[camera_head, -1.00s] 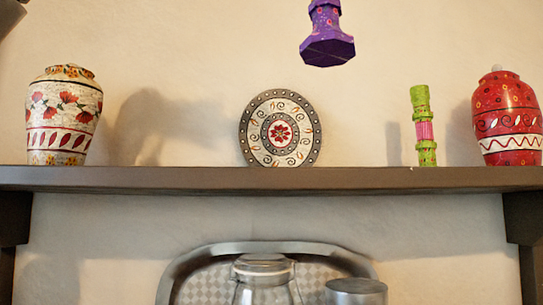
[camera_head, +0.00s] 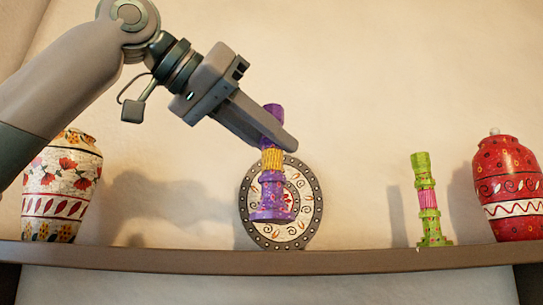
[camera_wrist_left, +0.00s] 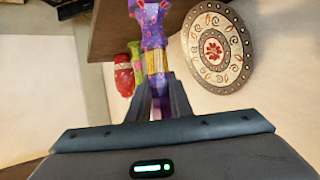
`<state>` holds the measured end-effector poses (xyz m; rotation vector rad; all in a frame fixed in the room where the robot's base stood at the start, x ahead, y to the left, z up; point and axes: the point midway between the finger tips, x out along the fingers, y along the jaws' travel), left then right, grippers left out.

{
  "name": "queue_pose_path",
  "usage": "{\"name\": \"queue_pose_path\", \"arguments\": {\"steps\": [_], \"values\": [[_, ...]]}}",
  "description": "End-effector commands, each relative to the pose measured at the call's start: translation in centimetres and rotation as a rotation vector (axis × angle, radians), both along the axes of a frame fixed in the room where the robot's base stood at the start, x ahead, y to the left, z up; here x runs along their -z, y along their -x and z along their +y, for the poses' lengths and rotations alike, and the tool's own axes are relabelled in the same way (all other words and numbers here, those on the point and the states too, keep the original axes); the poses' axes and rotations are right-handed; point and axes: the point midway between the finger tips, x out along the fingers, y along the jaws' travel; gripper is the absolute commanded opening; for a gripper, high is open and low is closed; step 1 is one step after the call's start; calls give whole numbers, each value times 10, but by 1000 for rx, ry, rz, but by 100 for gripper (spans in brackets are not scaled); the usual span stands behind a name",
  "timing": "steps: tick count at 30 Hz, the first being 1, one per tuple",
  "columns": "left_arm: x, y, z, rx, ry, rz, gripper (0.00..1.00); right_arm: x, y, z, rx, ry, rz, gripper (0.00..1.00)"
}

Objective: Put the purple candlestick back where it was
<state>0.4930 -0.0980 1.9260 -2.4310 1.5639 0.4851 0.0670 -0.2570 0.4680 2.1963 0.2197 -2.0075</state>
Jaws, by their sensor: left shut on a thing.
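The purple candlestick (camera_head: 272,190), with a yellow band around its middle, is held near its top by my left gripper (camera_head: 280,135). It is upright, with its base a little above the shelf (camera_head: 330,261) in the picture, and it overlaps the round patterned plate (camera_head: 309,205) behind it. In the left wrist view the candlestick (camera_wrist_left: 153,30) sits between the fingers of the left gripper (camera_wrist_left: 158,95), and the plate (camera_wrist_left: 237,68) shows to its right. My right gripper is in neither view.
A floral white vase (camera_head: 58,190) stands on the shelf at the left, partly behind my arm. A green and pink candlestick (camera_head: 428,200) and a red vase (camera_head: 510,190) stand at the right. The shelf between the plate and the green candlestick is clear.

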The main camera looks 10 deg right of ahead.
Motion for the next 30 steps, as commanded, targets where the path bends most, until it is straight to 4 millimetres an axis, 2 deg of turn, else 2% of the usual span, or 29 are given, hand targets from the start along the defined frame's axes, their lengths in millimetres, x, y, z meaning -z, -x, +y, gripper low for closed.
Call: {"name": "queue_pose_path", "arguments": {"steps": [12, 24, 30], "values": [[3, 0, 0, 0, 1, 0, 0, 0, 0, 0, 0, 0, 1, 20], [33, 0, 0, -1, 0, 0, 0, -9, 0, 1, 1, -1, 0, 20], [36, 0, 0, -1, 3, 1, 0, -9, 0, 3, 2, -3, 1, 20]]}}
